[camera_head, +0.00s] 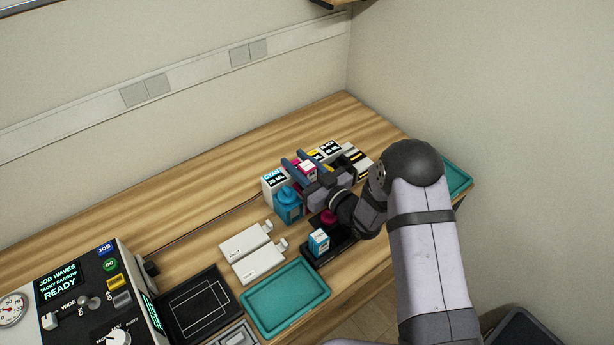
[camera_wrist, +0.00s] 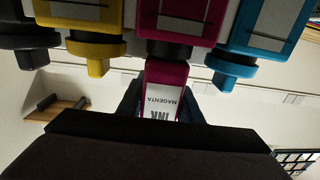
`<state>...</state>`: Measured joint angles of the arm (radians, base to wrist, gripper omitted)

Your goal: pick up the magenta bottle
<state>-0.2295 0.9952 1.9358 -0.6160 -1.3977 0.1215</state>
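In the wrist view, which looks upside down, a magenta bottle (camera_wrist: 180,20) sits in a row between a yellow bottle (camera_wrist: 95,25) and a cyan bottle (camera_wrist: 262,25). Against its narrow end is a magenta-and-white piece (camera_wrist: 165,98) reading INK MAGENTA, flanked by the dark blue fingers of my gripper (camera_wrist: 165,112). In the head view, my gripper (camera_head: 306,168) reaches into the row of ink items, its blue fingers either side of a magenta-topped piece (camera_head: 307,165). Whether the fingers touch it is unclear. The bottle's lower part is cut off in the wrist view.
A cyan bottle (camera_head: 288,206) and a CYAN box (camera_head: 274,181) stand left of my gripper; a BLACK box (camera_head: 330,148) stands behind. A black tray (camera_head: 335,249) holds a small cyan-topped item (camera_head: 318,242). Teal tray (camera_head: 286,298), white packs (camera_head: 247,241) and control panel (camera_head: 90,305) lie leftward.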

